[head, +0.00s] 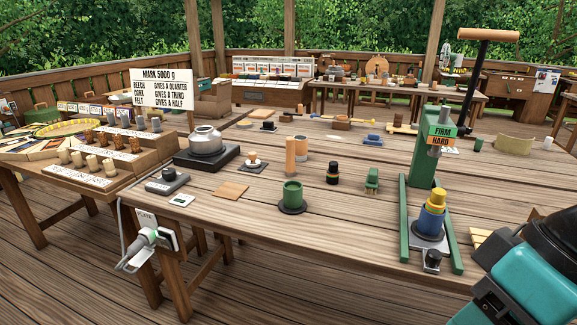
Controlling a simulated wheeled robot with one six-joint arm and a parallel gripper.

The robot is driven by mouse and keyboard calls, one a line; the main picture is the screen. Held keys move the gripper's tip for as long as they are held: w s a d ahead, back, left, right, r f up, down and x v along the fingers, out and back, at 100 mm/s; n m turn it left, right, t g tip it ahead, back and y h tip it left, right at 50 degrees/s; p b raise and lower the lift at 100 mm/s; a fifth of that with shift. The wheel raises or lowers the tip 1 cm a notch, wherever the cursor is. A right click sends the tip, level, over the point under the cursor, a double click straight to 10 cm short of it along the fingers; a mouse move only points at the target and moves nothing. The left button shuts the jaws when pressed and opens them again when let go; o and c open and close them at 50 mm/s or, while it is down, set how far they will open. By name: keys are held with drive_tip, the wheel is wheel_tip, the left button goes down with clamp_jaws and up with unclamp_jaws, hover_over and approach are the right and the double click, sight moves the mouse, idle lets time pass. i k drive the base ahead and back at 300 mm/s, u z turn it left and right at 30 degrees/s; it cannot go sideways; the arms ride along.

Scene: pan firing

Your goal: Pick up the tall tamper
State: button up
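A tall, plain orange-brown wooden cylinder (290,156) stands upright near the middle of the table; it looks like the tall tamper. A shorter wooden cylinder (301,148) stands close behind it to the right, partly hidden. Part of my arm, teal and black, shows at the lower right corner, well apart from the cylinders. My gripper's fingers are not in the picture.
A green cup on a dark disc (292,194) stands in front of the cylinders. A black piece with a red band (332,173) and a green piece (372,179) stand to the right. A green lever press (425,160) rises farther right. A silver pot (205,141) sits on the left.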

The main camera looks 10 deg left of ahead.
sight(290, 166)
drive_tip(key=z, duration=0.65)
drive_tip(key=k, duration=0.15)
drive_tip(key=u, duration=1.85)
drive_tip(key=i, duration=0.75)
drive_tip(key=u, duration=0.55)
drive_tip(key=i, duration=0.75)
drive_tip(key=z, duration=0.5)
drive_tip(key=i, duration=0.7)
drive_tip(key=z, duration=1)
drive_tip(key=i, duration=0.35)
drive_tip(key=z, duration=0.25)
